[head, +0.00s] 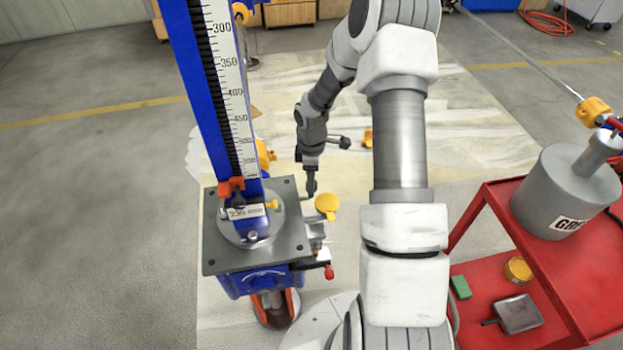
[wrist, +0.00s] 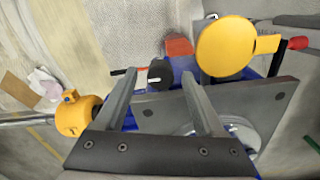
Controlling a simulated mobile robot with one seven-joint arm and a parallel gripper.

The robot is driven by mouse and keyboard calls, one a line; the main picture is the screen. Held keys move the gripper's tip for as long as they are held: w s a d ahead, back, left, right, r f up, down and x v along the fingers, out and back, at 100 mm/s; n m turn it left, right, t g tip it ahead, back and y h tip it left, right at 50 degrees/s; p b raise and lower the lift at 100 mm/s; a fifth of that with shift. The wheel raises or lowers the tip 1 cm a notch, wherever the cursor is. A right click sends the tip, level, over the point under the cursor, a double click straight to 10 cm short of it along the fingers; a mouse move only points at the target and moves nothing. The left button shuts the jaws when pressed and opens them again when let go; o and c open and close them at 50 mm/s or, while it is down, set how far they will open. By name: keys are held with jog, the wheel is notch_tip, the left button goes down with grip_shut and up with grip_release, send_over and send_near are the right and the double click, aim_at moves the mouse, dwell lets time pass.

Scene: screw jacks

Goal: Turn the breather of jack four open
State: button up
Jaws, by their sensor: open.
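The jack has a blue column with a printed scale (head: 232,95), a square grey top plate (head: 225,255) and a blue body (head: 245,282). No jack number is legible. My gripper (head: 311,194) points down at the right edge of the plate. In the wrist view its open fingers (wrist: 158,76) stand either side of a black round knob (wrist: 160,72) with a white mark, which looks like the breather. I cannot tell whether they touch it. A yellow disc (head: 327,205) stands right beside the gripper; it also shows in the wrist view (wrist: 224,47).
A red-tipped lever (head: 329,272) sticks out below the yellow disc. A yellow fitting with a rod (wrist: 80,115) lies left of the fingers. A red cart (head: 495,210) with a grey grease container (head: 560,195) stands at the right. Floor left of the jack is clear.

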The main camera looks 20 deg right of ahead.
notch_tip(320, 180, up, 18)
jog(key=p, duration=0.2)
jog(key=shift+f+p, duration=0.25)
jog(key=shift+p, duration=0.15)
jog(key=s+a+r+m+t+h+p, duration=0.1)
jog(key=s+a+r+m, duration=0.3)
jog(key=r, duration=0.5)
jog(key=s+a+r+m+t+h+p, duration=0.1)
jog(key=s+a+r+m+t, duration=0.1)
jog(key=s+r, duration=0.5)
jog(key=s+a+r+m+t+y+p, duration=0.1)
jog(key=s+r+m, duration=0.5)
jog(key=s, duration=0.7)
jog(key=a+r+t+y, duration=0.1)
jog(key=a, duration=0.1)
jog(key=shift+a+m+t, duration=0.3)
jog(key=shift+a+m, duration=0.1)
jog(key=shift+r, duration=0.1)
